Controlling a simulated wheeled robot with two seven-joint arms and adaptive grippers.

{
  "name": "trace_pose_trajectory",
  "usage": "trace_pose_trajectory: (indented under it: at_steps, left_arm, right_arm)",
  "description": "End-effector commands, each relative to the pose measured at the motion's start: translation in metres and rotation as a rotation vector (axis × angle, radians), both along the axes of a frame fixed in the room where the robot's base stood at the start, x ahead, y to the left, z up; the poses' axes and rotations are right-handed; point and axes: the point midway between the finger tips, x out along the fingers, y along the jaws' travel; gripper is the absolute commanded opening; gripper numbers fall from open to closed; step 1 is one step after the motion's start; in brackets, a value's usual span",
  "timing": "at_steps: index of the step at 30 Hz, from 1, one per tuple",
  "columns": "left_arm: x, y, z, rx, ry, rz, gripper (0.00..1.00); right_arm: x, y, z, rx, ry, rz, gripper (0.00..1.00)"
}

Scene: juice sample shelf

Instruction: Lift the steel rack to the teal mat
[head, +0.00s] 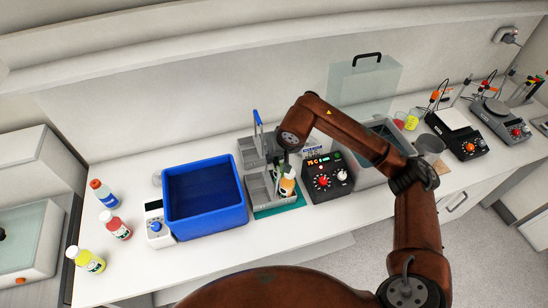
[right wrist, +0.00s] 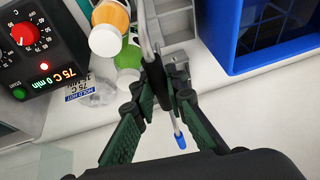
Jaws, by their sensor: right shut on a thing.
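My right gripper (head: 281,162) is above the rack. My left gripper is out of view.
A blue bin (head: 205,195) stands close on the left. A black heater control box (head: 326,177) and a steel bath (head: 372,150) stand close on the right. A grey holder (head: 248,152) lies behind. Several capped bottles stand at far left, with clear white bench in front.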

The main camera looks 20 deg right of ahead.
Motion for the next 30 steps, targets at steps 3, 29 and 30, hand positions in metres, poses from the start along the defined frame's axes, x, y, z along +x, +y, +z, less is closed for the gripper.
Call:
trace_pose_trajectory:
  at_steps: [3,29,30]
  left_arm:
    - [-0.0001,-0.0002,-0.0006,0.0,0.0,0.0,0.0]
    - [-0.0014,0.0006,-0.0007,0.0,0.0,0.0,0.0]
    - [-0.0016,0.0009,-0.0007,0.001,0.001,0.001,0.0]
  right_arm:
    - [-0.0014,-0.0021,-0.0047,-0.006,0.008,-0.003,0.0]
    - [-0.0022,-0.0025,-0.0053,-0.007,0.011,-0.003,0.33]
    - [-0.0025,-0.0026,-0.0034,-0.007,0.01,-0.003,0.33]
